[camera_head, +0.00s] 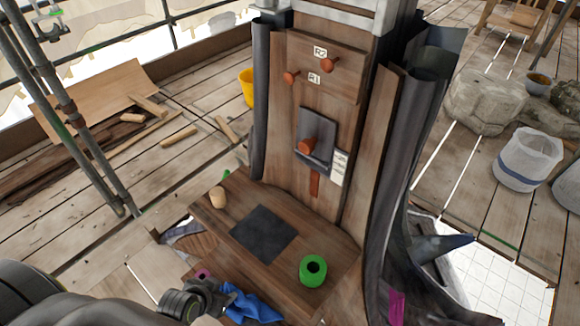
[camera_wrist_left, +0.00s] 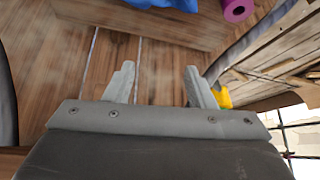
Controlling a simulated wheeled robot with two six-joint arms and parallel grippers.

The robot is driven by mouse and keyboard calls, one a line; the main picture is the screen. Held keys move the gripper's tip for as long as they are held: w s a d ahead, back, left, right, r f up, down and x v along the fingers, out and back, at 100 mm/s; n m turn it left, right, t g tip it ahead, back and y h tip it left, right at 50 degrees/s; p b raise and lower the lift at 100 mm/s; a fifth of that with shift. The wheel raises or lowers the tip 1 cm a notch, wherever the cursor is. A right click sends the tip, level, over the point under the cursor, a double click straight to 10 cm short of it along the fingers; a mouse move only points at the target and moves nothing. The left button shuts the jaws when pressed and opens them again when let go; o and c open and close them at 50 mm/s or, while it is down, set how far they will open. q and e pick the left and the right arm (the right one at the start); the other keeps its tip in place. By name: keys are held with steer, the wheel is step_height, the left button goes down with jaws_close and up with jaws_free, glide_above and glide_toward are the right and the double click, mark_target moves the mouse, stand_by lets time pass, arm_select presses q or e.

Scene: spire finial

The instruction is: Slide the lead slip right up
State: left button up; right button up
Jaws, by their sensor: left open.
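The lead slip (camera_head: 313,124) is a dark grey plate with an orange-brown knob (camera_head: 307,146), upright on the wooden face of the spire in the head view. A narrow reddish-brown strip shows below it, and a white label (camera_head: 339,168) stands at its right. My left gripper (camera_head: 212,298) is low at the left, beside the blue cloth and well away from the slip. In the left wrist view its two fingers (camera_wrist_left: 159,84) stand apart with nothing between them. The slip is not in that view. My right gripper is not in view.
Two knobs marked R1 (camera_head: 291,77) and R2 (camera_head: 329,65) sit above the slip. The wooden ledge (camera_head: 325,235) below bears a dark square (camera_head: 263,233), a green roll (camera_head: 313,270) and a small wooden piece (camera_head: 217,197). A blue cloth (camera_head: 252,305) lies at its front.

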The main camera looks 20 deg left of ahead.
arm_select(q)
steer(key=w+d+r+m+t+h+p, duration=0.1)
steer(key=d+r+t, duration=0.1)
steer(key=r, duration=0.6)
steer(key=w+d+r+m+t+h, duration=0.2)
steer(key=r, duration=0.7)
steer(key=w+d+r+m+t+h+p, duration=0.1)
steer(key=d+r+t, duration=0.15)
steer(key=r, duration=0.55)
steer(key=m+t+h, duration=0.2)
steer(key=t, duration=0.2)
glide_toward(303, 149)
steer(key=p+x, duration=0.5)
steer(key=x, duration=0.3)
steer(key=shift+w+d+p, duration=0.15)
steer(key=shift+w+p, duration=0.1)
steer(key=shift+p, duration=0.15)
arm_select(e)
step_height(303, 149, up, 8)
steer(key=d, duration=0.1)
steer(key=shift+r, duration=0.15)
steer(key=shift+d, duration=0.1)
arm_select(q)
jaws_close()
